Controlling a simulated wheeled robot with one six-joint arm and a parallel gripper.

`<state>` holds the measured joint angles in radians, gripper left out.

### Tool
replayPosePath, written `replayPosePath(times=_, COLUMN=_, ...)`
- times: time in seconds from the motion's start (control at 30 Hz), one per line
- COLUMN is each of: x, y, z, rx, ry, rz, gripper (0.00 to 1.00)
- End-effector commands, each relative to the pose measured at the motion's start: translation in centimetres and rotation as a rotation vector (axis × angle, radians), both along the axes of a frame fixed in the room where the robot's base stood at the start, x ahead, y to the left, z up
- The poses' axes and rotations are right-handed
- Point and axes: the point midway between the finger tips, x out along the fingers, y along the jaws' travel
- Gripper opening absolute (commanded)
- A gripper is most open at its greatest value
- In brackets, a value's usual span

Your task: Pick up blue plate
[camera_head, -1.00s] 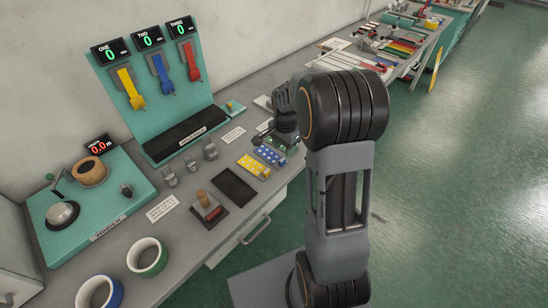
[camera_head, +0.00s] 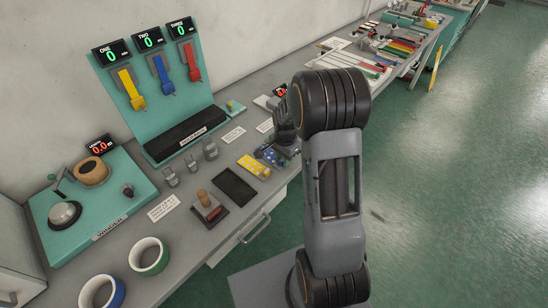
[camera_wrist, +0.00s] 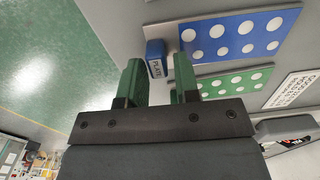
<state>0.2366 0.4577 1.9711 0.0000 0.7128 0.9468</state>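The blue plate with white dots (camera_wrist: 236,36) is at the upper right in the wrist view, lying flat on the bench. A blue end tab marked PLATE (camera_wrist: 155,58) sits at its left end. My gripper (camera_wrist: 158,76) is open, with its two green fingers apart and the tab between them in the picture. Whether the fingers are down around the tab or still above it, I cannot tell. In the head view the blue plate (camera_head: 266,153) is partly covered by my gripper (camera_head: 285,146).
A green dotted plate (camera_wrist: 232,84) lies beside the blue one, close to the right finger. A yellow plate (camera_head: 254,166) and a dark pad (camera_head: 235,186) lie nearby. A stamp (camera_head: 208,207) and metal weights (camera_head: 210,150) stand to the left. The bench's front edge is close.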

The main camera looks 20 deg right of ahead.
Motion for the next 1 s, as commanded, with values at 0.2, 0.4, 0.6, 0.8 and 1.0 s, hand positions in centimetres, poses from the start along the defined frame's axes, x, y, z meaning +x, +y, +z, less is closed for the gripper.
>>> replayPosePath(times=0.2, x=0.0, y=0.0, z=0.0, rx=0.000, ry=0.000, rz=0.000, gripper=0.09)
replayPosePath(times=0.4, x=0.0, y=0.0, z=0.0, rx=0.000, ry=0.000, rz=0.000, gripper=0.00)
replayPosePath(times=0.6, x=0.0, y=0.0, z=0.1, rx=-0.001, ry=-0.001, rz=0.000, gripper=0.00)
replayPosePath(times=0.8, x=0.1, y=0.0, z=0.5, rx=-0.001, ry=-0.003, rz=0.000, gripper=0.00)
replayPosePath(times=1.0, x=0.2, y=-0.1, z=2.9, rx=-0.002, ry=-0.008, rz=0.000, gripper=0.00)
